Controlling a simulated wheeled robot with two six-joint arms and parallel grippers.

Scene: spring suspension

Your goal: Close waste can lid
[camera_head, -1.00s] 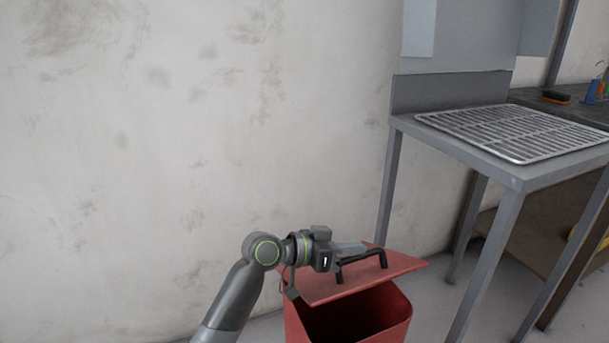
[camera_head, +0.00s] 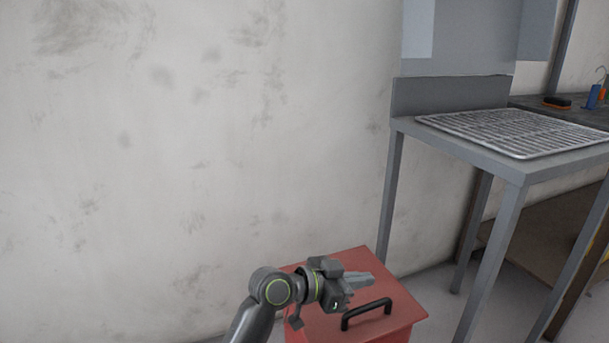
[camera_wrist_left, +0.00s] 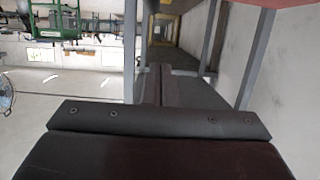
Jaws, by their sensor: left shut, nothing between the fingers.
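The red waste can (camera_head: 390,336) stands at the bottom of the head view. Its red lid (camera_head: 340,256) lies over the top, and the dark inside of the can is not visible. A black handle (camera_head: 366,312) stands up from the lid. My left gripper (camera_head: 370,281) is shut and empty, over the lid and behind the handle, apart from the handle. I cannot tell whether it touches the lid. In the left wrist view, the dark gripper fingers (camera_wrist_left: 155,75) are together. A red surface (camera_wrist_left: 245,3) shows at the top edge. My right gripper is not in view.
A grey metal table (camera_head: 512,175) with a wire rack (camera_head: 520,132) on top stands at the right. Its legs come down near the can. A stained white wall (camera_head: 200,150) runs behind. A brush (camera_head: 557,102) lies on a dark bench further back.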

